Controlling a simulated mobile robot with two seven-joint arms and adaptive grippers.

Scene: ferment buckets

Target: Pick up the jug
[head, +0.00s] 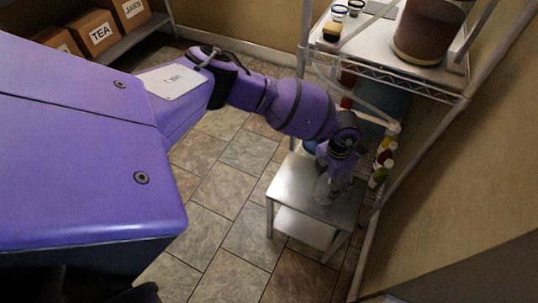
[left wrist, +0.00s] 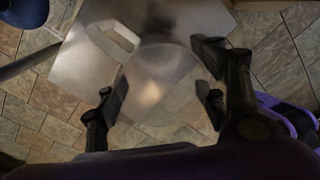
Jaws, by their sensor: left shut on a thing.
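The jug (left wrist: 160,72) is clear and see-through, with a pale handle at its upper left in the left wrist view. In the head view the jug (head: 325,188) shows faintly at the small metal table (head: 290,187), below my left gripper (head: 338,165). In the left wrist view my left gripper (left wrist: 162,90) has its fingers on either side of the jug's body, shut on it. I cannot tell whether the jug's base touches the table. My right gripper is in neither view.
A wire-edged shelf rack (head: 385,75) stands behind the table, with a large brown bucket (head: 428,30) and small jars on top. Several coloured bottles (head: 382,165) stand close to the right of the gripper. Labelled boxes (head: 92,30) sit at upper left. The tiled floor is clear.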

